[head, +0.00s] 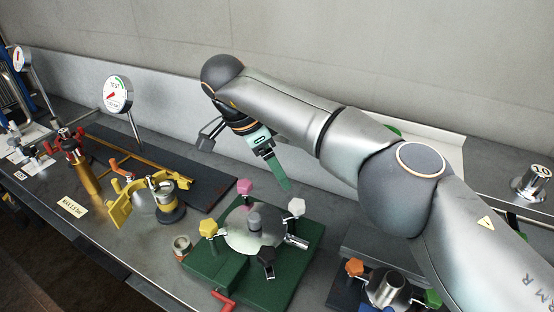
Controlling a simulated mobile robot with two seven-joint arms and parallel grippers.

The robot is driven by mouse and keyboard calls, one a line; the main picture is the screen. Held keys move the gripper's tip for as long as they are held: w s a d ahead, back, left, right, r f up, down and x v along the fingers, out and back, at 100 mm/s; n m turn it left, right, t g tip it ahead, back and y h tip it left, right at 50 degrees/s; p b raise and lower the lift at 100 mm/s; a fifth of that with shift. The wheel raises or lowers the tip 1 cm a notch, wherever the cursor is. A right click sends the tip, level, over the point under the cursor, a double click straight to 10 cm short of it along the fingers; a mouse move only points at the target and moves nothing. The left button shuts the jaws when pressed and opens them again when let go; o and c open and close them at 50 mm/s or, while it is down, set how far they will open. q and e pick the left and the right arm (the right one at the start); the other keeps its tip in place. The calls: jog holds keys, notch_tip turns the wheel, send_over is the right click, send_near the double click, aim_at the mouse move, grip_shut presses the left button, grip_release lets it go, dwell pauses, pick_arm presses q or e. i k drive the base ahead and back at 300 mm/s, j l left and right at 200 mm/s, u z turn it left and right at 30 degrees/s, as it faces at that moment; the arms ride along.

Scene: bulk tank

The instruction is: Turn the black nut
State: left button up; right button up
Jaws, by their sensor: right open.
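The black nut (267,260) is a winged knob on the near edge of a round metal lid (238,238). The lid sits on a green base (215,268). Pink (244,188), white (296,207) and yellow (209,228) knobs stand around the same lid. My right gripper (243,163) is open and empty, above and behind the lid, well apart from the black nut. One finger spreads to the left and a green-tipped one reaches down toward the lid's far side. My left gripper is out of view.
A yellow clamp fixture (125,205) and a small round can (182,246) stand left of the base. A red handle (224,300) sticks out in front. A metal fitting with orange (354,267) and green (433,298) knobs stands at right. A dial gauge (118,94) stands behind.

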aim_at(267, 255)
jog(key=k, duration=1.5)
